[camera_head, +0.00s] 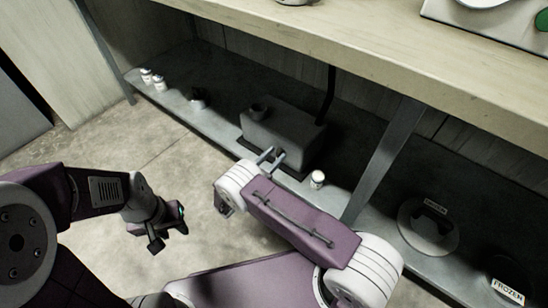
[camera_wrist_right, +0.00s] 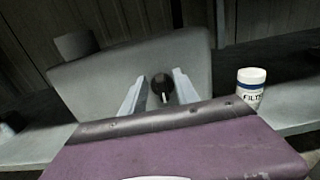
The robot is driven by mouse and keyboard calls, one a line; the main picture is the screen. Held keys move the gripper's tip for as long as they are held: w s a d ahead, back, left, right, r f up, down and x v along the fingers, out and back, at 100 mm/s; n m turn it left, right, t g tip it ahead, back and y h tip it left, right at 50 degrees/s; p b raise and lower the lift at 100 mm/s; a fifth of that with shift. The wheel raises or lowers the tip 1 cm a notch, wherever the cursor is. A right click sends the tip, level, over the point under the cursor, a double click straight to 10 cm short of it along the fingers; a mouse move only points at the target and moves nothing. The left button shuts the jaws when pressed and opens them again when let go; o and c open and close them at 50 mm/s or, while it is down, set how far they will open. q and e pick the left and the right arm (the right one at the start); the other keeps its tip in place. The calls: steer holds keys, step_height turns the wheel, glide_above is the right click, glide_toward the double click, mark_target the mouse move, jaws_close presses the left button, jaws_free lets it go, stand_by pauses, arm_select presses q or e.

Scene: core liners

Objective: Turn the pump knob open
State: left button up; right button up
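The pump (camera_head: 284,134) is a grey box on the low shelf under the bench; it also fills the middle of the right wrist view (camera_wrist_right: 95,95). Its knob (camera_wrist_right: 162,82) is dark and round, with a small pale mark at its lower part. My right gripper (camera_head: 271,157) is open in front of the pump's front face. In the right wrist view its two fingers (camera_wrist_right: 158,88) stand apart on either side of the knob; I cannot tell whether they touch it. The knob is hard to make out in the head view. My left gripper (camera_head: 168,236) is open and empty above the floor.
A white filter jar (camera_head: 317,179) stands just right of the pump on the low shelf (camera_head: 222,133). Small white jars (camera_head: 153,80) stand at its far left. A bench leg (camera_head: 382,160) and a disc-shaped item (camera_head: 428,227) are further right. The bench top (camera_head: 330,45) overhangs the pump.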

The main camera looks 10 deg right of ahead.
jaws_close()
steer(key=shift+m, duration=0.3)
steer(key=m, duration=0.1)
steer(key=m+p, duration=0.1)
steer(key=shift+s+d+m, duration=0.15)
steer(key=shift+s+m, duration=0.05)
steer(key=shift+m, duration=0.2)
steer(key=m, duration=0.1)
steer(key=m+p, duration=0.1)
steer(key=m, duration=0.1)
steer(key=shift+s+d+f+m, duration=0.15)
steer(key=shift+s+d+m, duration=0.05)
steer(key=shift+s+m, duration=0.1)
steer(key=m, duration=0.1)
steer(key=m+p, duration=0.1)
steer(key=m, duration=0.3)
steer(key=shift+s+d+f, duration=0.15)
steer(key=shift+s+f, duration=0.05)
steer(key=shift+f, duration=0.15)
steer(key=m, duration=0.3)
steer(key=f+m+p, duration=0.1)
steer(key=m, duration=0.1)
steer(key=shift+m, duration=0.4)
